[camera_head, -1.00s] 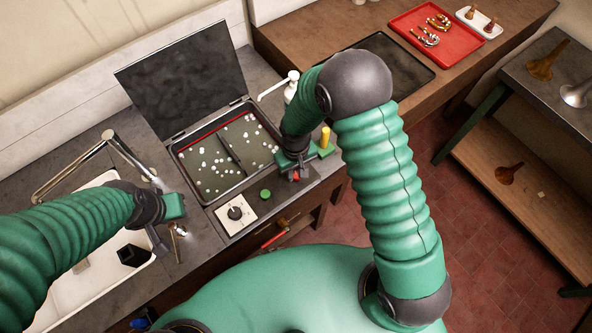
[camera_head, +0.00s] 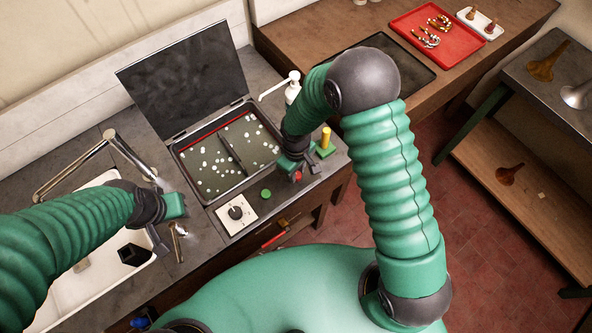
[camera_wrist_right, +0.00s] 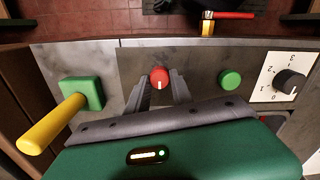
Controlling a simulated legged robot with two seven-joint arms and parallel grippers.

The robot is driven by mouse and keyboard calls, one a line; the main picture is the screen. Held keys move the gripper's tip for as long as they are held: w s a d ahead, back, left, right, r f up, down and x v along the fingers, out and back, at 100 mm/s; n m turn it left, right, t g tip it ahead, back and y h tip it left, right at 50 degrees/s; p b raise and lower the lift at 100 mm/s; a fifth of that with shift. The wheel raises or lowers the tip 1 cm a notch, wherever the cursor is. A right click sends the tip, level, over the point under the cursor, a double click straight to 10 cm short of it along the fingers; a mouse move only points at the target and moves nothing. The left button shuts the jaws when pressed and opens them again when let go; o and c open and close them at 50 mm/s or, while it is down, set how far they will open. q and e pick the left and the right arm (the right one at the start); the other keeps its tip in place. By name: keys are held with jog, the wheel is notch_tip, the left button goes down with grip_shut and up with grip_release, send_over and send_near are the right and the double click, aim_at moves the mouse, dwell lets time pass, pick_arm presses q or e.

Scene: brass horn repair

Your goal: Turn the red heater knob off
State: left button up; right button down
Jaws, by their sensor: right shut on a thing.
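The red heater knob (camera_wrist_right: 159,77) sits on the grey counter panel, between the two fingers of my right gripper (camera_wrist_right: 160,86) in the right wrist view. The fingers are shut on it. A small light mark shows on the knob and points toward my wrist. In the head view the red knob (camera_head: 297,177) shows just below my right gripper (camera_head: 296,172), in front of the tank. My left gripper (camera_head: 160,238) hangs by the sink's right edge; its finger opening is unclear.
A green button (camera_wrist_right: 230,80) and a black dial on a white numbered plate (camera_wrist_right: 288,80) sit right of the knob in the right wrist view. A yellow handle on a green block (camera_wrist_right: 58,118) stands left. The open tank (camera_head: 203,188) holds several white floating balls.

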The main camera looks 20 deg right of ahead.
jog(key=shift+w+r, duration=0.15)
jog(key=shift+w, duration=0.15)
jog(key=c, duration=1.3)
grip_release()
jog(key=shift+o, duration=0.9)
jog(key=shift+s, duration=0.15)
notch_tip(320, 180, up, 16)
jog(key=b, duration=0.1)
jog(key=shift+r+b, duration=0.25)
jog(key=shift+b, duration=0.1)
